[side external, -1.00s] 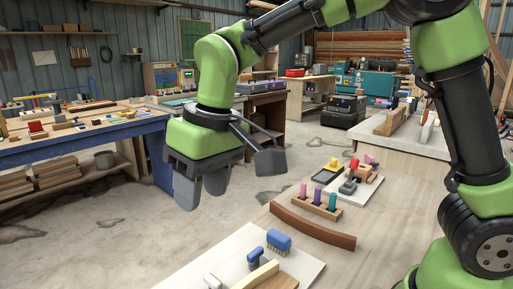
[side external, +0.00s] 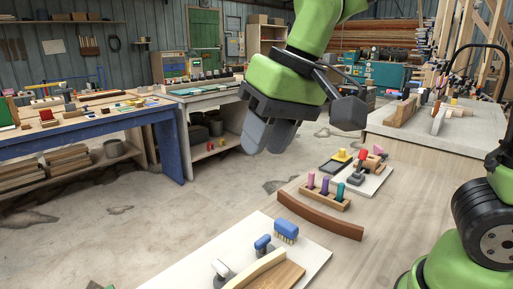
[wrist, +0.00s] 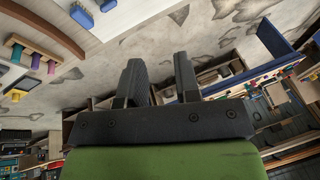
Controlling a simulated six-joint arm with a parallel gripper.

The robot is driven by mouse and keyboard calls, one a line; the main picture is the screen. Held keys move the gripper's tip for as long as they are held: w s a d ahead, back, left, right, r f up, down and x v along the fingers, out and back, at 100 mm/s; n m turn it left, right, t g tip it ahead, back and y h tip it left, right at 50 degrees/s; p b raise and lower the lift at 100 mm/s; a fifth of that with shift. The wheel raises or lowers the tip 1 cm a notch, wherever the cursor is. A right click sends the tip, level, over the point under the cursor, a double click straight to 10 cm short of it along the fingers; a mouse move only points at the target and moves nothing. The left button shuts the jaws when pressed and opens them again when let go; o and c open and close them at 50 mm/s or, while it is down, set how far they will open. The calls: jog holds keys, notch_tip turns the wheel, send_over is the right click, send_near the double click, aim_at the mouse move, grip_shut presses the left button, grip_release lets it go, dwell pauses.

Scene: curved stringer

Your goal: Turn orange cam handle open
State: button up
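My gripper (side external: 266,146) hangs in the air above the concrete floor, left of the near workbench (side external: 310,232), with its fingers pointing down. In the wrist view its two fingers (wrist: 157,62) stand apart with nothing between them. A small clamp-like fixture with a red knob (side external: 363,154) and an orange-brown part (side external: 373,163) sits on a pale board toward the bench's far end. It is too small to tell which part is the orange cam handle or how it is turned. My gripper is well apart from it.
A blue-legged bench (side external: 168,145) stands at the left. Open floor lies between.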

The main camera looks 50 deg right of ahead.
jog(key=w+f+n+t, duration=0.3)
jog(key=w+f+n, duration=0.55)
jog(key=f, duration=0.25)
jog(key=s+a+f+n+g+y, duration=0.1)
jog(key=a+f+n+y, duration=0.1)
jog(key=s+a+f+n+y, duration=0.1)
jog(key=s+a+f+n, duration=0.1)
jog(key=f, duration=0.1)
jog(key=s+a+f+n+g+y, duration=0.1)
jog(key=a+f+n+y, duration=0.1)
jog(key=f, duration=0.1)
jog(key=shift+s+a+f+n+g+y, duration=0.1)
jog(key=shift+s+a+n+g+y, duration=0.1)
jog(key=shift+a+n+g+y, duration=0.1)
jog(key=shift+s+a+f, duration=0.15)
jog(key=shift+s+a, duration=0.05)
jog(key=x, duration=0.9)
jog(key=shift+a+f, duration=0.2)
jog(key=shift+a, duration=0.25)
jog(key=shift+c, duration=0.3)
